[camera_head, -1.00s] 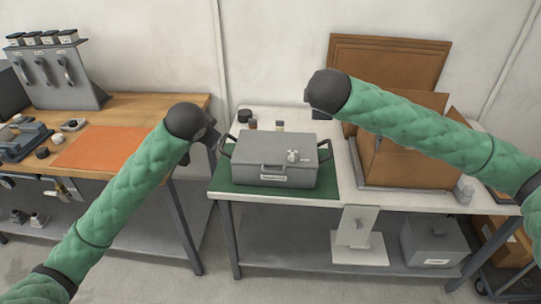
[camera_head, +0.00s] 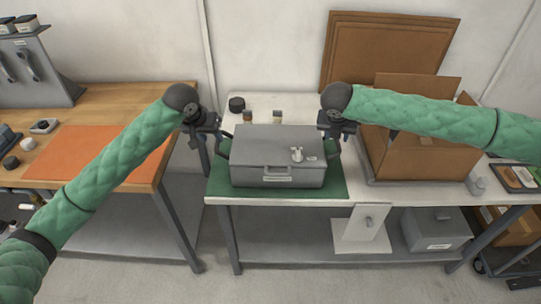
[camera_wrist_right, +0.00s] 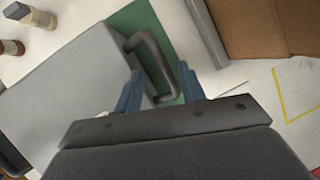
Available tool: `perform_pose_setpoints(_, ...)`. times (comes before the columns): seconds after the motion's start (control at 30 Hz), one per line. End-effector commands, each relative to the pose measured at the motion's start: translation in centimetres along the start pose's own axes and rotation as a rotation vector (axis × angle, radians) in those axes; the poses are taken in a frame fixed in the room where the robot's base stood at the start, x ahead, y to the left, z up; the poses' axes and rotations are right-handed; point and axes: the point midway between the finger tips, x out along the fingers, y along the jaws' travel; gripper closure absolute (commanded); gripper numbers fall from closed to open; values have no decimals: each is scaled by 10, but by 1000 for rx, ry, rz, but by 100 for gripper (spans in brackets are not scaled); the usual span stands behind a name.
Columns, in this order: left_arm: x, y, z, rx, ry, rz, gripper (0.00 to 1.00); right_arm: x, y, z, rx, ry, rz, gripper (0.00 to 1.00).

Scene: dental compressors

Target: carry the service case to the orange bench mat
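The grey service case (camera_head: 265,175) sits flat on a green mat (camera_head: 337,187) on the white table, with a dark handle at each end. The orange bench mat (camera_head: 85,152) lies bare on the wooden bench at left. My left gripper (camera_head: 214,136) is beside the case's left handle (camera_head: 223,148); its finger gap is unclear. My right gripper (camera_head: 338,134) is above the right handle. In the right wrist view, its blue fingers (camera_wrist_right: 160,86) are apart, with the right handle (camera_wrist_right: 150,57) between them; I see no closed grip. The case (camera_wrist_right: 75,95) shows there too.
An open cardboard box (camera_head: 415,150) stands close right of the case. Small jars (camera_head: 237,104) stand behind it. A floor gap separates the wooden bench (camera_head: 150,100) from the white table (camera_head: 290,203). A grey rack (camera_head: 35,70) stands at the bench's back.

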Motion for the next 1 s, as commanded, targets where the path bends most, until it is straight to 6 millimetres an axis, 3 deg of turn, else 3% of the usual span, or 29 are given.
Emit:
perform_pose_setpoints(0.1,0,2,0,-69,-1,9,60,0,1,-1,-165,6,8,60)
perform_pose_setpoints(0.3,0,2,0,-132,1,9,60,0,2,-1,-314,4,11,60)
perform_pose_setpoints(0.73,3,2,0,-138,1,9,60,3,2,-1,-330,3,11,60)
perform_pose_setpoints(1.0,33,2,0,-139,1,8,60,34,2,-1,-328,4,10,60)
